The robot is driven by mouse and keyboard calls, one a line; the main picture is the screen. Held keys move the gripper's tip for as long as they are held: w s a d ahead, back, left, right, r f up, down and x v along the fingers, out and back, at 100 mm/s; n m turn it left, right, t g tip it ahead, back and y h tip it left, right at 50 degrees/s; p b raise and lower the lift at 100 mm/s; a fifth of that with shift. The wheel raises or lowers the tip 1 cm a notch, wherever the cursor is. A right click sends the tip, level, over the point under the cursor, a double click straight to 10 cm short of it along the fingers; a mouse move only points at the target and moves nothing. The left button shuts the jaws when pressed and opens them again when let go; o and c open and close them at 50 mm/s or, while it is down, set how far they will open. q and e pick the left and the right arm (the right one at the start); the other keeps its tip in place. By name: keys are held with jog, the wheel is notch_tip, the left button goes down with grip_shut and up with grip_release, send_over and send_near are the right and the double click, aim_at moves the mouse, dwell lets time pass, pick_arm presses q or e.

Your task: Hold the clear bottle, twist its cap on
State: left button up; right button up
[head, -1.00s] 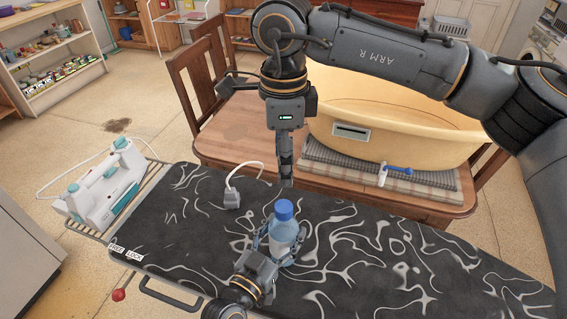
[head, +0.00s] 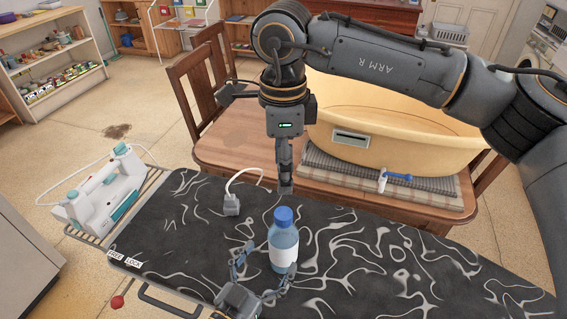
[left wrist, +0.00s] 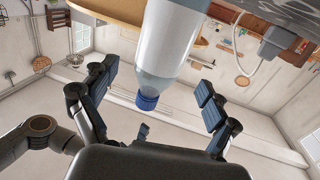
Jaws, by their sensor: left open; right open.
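The clear bottle (head: 283,252) with bluish content and a white label stands upright on the black swirl-patterned ironing board. Its blue cap (head: 283,215) sits on the neck; how tight it is cannot be told. My left gripper (head: 264,270) is open, low on the near side of the bottle, its fingers apart from it. The left wrist view shows the bottle (left wrist: 168,45) upside down, cap (left wrist: 148,102) lowest, between the spread fingers (left wrist: 155,95). My right gripper (head: 285,188) points down, empty, above and behind the cap; its fingers appear edge-on.
A grey plug (head: 231,206) with a white cord lies left of the bottle on the ironing board (head: 400,270). A white and teal device (head: 105,190) sits on the rack at the left end. Behind stands a wooden table (head: 225,150) with a yellow tub (head: 410,125).

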pick_arm(q)
jog(key=v, duration=0.6)
dwell(0.4)
